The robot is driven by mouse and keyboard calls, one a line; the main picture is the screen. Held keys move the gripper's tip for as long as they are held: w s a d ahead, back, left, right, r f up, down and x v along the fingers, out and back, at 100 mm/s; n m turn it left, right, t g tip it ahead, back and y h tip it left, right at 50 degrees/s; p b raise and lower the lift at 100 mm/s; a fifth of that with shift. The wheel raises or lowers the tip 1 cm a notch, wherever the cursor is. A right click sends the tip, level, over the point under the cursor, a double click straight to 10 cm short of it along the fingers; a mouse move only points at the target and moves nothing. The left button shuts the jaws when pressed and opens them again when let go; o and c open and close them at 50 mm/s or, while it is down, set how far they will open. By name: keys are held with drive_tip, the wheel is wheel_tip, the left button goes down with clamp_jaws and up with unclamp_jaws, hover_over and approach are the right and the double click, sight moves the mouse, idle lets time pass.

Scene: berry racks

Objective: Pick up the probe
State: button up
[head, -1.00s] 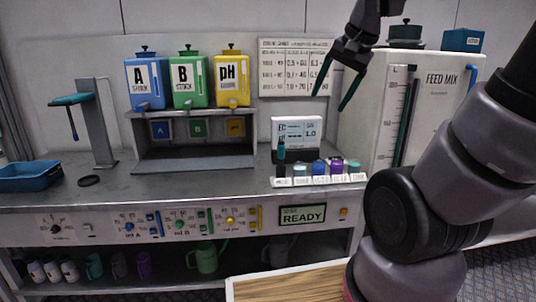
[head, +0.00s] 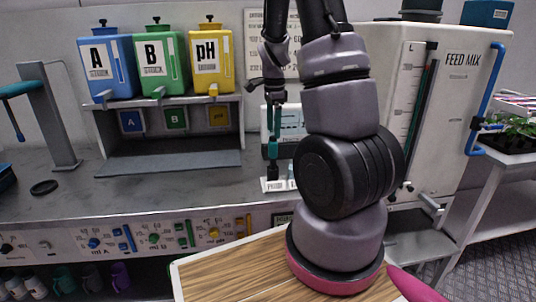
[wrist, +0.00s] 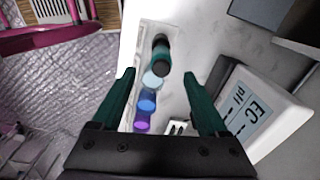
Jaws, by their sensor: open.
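The probe, a slim teal and black stick, stands upright in a white holder (head: 279,185) in front of the EC/pH meter in the head view. In the wrist view the probe (wrist: 161,55) shows from above, between and a little beyond my fingertips. My gripper (wrist: 160,76) is open, with one teal finger on each side and nothing held. In the head view my gripper (head: 271,118) hangs pointing down over the holder. My arm hides part of the meter and the rest of the holder there.
Pale blue, blue and purple caps (wrist: 147,105) line up beside the probe. The EC/pH meter (wrist: 252,112) stands close to my right finger. The white Feed Mix tank (head: 458,110) is right of my arm. The bench front left of the holder is clear.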

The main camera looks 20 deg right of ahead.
sight(273, 148)
wheel_tip(273, 148, down, 9)
drive_tip(key=shift+w+r, duration=0.15)
drive_tip(key=shift+r, duration=0.05)
clamp_jaws()
idle(0.3)
